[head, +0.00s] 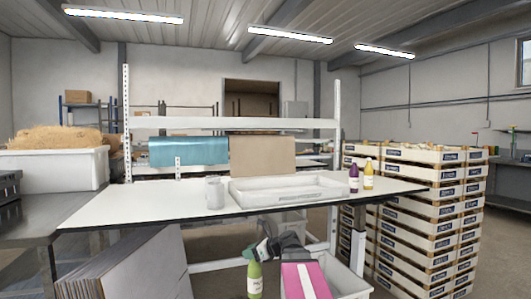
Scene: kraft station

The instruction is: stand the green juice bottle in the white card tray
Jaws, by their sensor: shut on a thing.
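The green juice bottle (254,281) is upright at the bottom middle of the head view. My gripper (258,252) is shut on it near its top. The bottle's lower end is close to the picture's bottom edge. The bottle shows in front of the table and lower in the picture than the tabletop. The white card tray (290,200) lies on the white table, a little right of its middle. I see no bottle in the tray; its far floor shows only at a low angle.
A white mug (214,188) stands just left of the tray. A purple bottle (354,178) and a yellow bottle (368,175) stand right of it. The white tabletop (140,205) is clear at the left. Stacked crates (425,225) stand at the right.

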